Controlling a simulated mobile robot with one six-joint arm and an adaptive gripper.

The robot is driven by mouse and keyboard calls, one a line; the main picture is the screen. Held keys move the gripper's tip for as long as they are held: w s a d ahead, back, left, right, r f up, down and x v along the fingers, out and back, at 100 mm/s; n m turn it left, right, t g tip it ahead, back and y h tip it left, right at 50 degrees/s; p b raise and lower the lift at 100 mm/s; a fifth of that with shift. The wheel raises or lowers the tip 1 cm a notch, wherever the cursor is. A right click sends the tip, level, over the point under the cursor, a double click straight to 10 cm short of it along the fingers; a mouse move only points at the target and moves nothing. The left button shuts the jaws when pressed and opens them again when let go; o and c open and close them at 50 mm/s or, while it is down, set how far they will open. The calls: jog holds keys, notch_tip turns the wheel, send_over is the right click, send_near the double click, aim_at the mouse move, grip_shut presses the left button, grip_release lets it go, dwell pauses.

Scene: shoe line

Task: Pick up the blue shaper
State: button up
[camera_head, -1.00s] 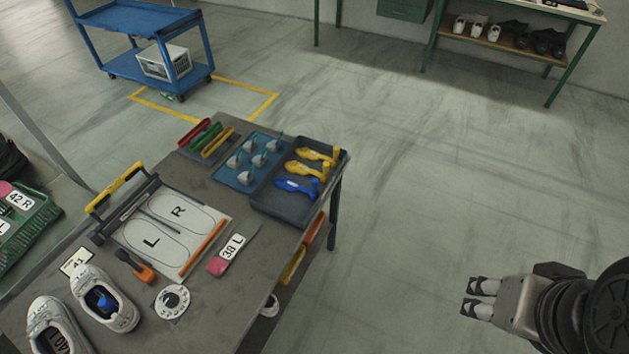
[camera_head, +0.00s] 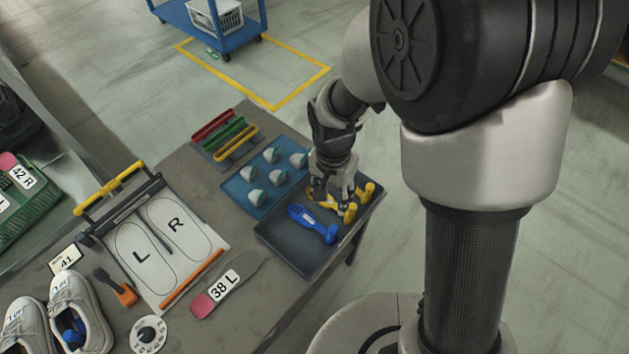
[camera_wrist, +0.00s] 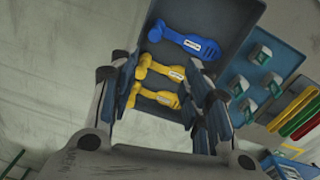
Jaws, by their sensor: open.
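The blue shaper (camera_head: 311,223) lies in a dark tray (camera_head: 284,248) at the table's right corner, in front of two yellow shapers (camera_head: 349,210). In the wrist view, the blue shaper (camera_wrist: 184,40) lies at the top of the tray, beyond the fingertips, with the yellow shapers (camera_wrist: 158,72) between and near the fingers. My gripper (camera_head: 333,195) is above the tray, over the yellow shapers, which it partly hides. In the wrist view, my gripper (camera_wrist: 168,75) is open with nothing held. Another blue shaper (camera_head: 72,332) sits inside a white shoe at the lower left.
A blue tray (camera_head: 238,189) with several grey-white pieces adjoins the dark tray. Red, green and yellow bars (camera_head: 231,136) lie behind it. An L/R board (camera_head: 150,245), a 38 L insole (camera_head: 226,286) and white shoes (camera_head: 82,300) are left. The tray's front left part is bare.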

aim_at(334, 227)
jog(key=f+b, duration=0.1)
jog(key=f, duration=0.3)
jog(key=f+b, duration=0.1)
jog(key=f, duration=0.2)
jog(key=f+b, duration=0.1)
jog(key=f, duration=0.3)
jog(key=shift+s+d+f+b, duration=0.3)
jog(key=shift+b, duration=0.05)
jog(key=f, duration=0.1)
jog(key=f+b, duration=0.1)
jog(key=f, duration=0.1)
jog(key=f+b, duration=0.1)
jog(key=f, duration=0.1)
jog(key=shift+s+d+f, duration=0.15)
jog(key=shift+s+d, duration=0.15)
jog(key=shift+d, duration=0.05)
jog(key=shift+c, duration=0.4)
grip_shut()
